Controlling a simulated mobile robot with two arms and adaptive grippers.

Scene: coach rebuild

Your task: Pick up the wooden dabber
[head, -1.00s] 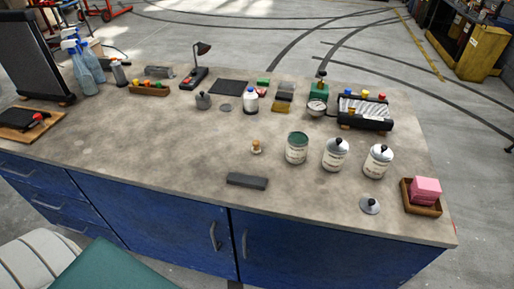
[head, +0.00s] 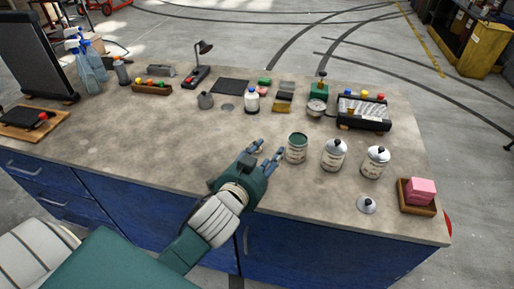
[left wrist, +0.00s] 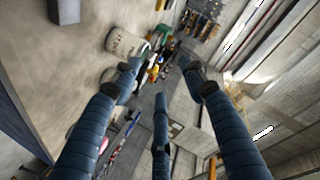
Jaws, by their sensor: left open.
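My left gripper (head: 269,149) is open, its blue fingers spread over the front middle of the worktop, just left of the open green-filled can (head: 297,154). The small wooden dabber cannot be made out now. The spot where it stood lies behind my fingers in the head view. In the left wrist view the three fingers of the left gripper (left wrist: 160,92) stand apart with nothing visible between them. My right gripper is not in view.
Two lidded cans (head: 334,155) (head: 375,162) stand right of the open can. A loose lid (head: 366,205) and a wooden tray (head: 417,209) with a pink block (head: 420,190) lie at the front right. A dark block (left wrist: 65,10) shows in the left wrist view. The worktop's left middle is clear.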

